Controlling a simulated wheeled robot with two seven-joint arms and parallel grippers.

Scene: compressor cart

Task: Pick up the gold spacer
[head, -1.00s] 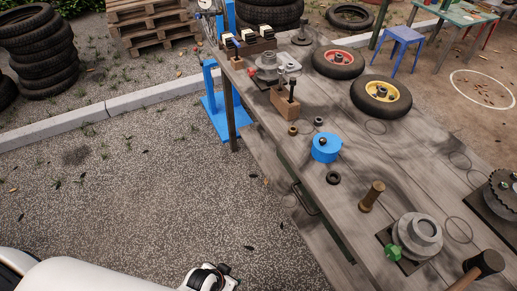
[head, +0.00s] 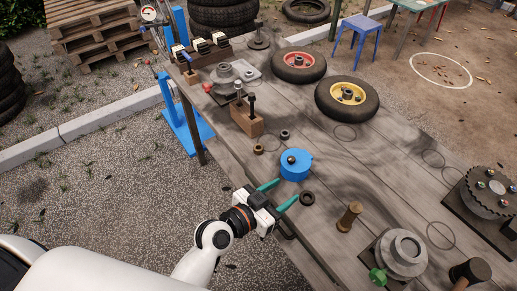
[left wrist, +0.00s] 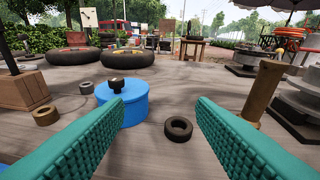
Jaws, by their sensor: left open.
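The gold spacer (head: 259,149) is a small brass-coloured ring lying flat on the wooden bench near its left edge, in front of a wooden block. In the left wrist view the gold spacer (left wrist: 45,116) sits at the left, beyond and outside the left finger. My left gripper (head: 279,192) is open and empty at the bench's near edge, its green fingers pointing toward the blue round container (head: 296,168) and the black ring (head: 307,198). The fingers (left wrist: 158,112) also show in the left wrist view, wide apart. My right gripper is not in view.
A grey ring (head: 285,135) lies near the gold spacer. The wooden block (head: 246,121) holds a dark upright pin. A brass post (head: 348,216) and a grey stepped pulley (head: 401,253) stand to the right. Two wheels (head: 299,67) lie farther back.

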